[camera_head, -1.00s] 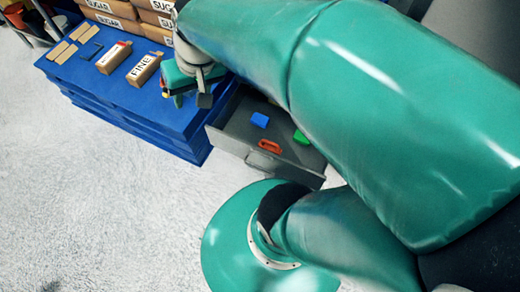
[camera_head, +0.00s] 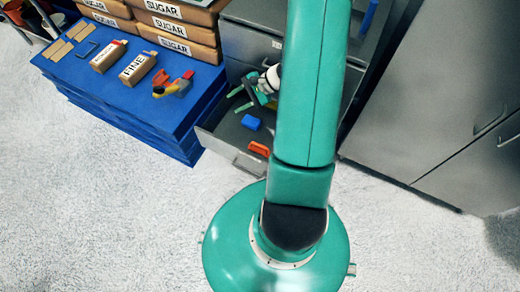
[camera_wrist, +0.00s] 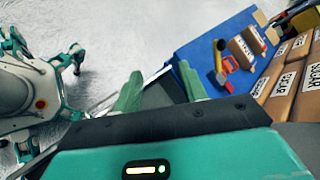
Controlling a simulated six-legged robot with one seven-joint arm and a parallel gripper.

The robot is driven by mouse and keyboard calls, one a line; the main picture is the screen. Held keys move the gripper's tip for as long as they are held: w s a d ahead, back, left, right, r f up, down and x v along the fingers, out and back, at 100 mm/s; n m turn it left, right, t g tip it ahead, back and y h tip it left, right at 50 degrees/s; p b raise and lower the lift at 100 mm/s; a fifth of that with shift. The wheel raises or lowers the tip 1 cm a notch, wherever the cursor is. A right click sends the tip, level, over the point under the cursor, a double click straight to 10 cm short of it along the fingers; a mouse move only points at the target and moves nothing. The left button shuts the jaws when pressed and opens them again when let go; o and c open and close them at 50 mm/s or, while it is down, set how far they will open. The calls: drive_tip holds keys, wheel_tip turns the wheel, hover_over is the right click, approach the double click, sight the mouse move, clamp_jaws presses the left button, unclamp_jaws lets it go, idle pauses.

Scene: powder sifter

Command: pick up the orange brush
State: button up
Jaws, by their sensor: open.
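An orange piece (camera_head: 259,148), which looks like the orange brush, lies in the open grey drawer (camera_head: 237,157) near its front edge, in the head view. A blue piece (camera_head: 251,122) lies just behind it. My gripper (camera_head: 240,98) is above the back part of the drawer, apart from the orange piece, with green fingers spread and nothing between them. In the wrist view my gripper (camera_wrist: 160,90) is open over the dark drawer interior; the orange piece is not visible there. My arm hides the right part of the drawer.
A blue platform (camera_head: 110,95) left of the drawer bears a FINE box (camera_head: 138,68), another box, and red, yellow and blue pieces (camera_head: 173,84). SUGAR boxes (camera_head: 175,28) stand behind. Grey cabinets (camera_head: 440,100) stand right. The front floor is clear.

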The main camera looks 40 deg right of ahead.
drive_tip(key=s+d+f+m+t+h, duration=0.1)
drive_tip(key=s+d+f+m+t, duration=0.2)
drive_tip(key=f, duration=0.4)
drive_tip(key=s+d+f+m+t+h, duration=0.1)
drive_tip(key=d+f+m, duration=0.3)
drive_tip(key=f, duration=0.3)
drive_tip(key=m+t+h, duration=0.3)
drive_tip(key=m, duration=0.3)
approach(263, 147)
drive_tip(key=x, duration=0.5)
drive_tip(key=shift+a, duration=0.1)
drive_tip(key=x, duration=0.7)
drive_tip(key=shift+w+f, duration=0.1)
drive_tip(key=shift+w, duration=0.05)
clamp_jaws()
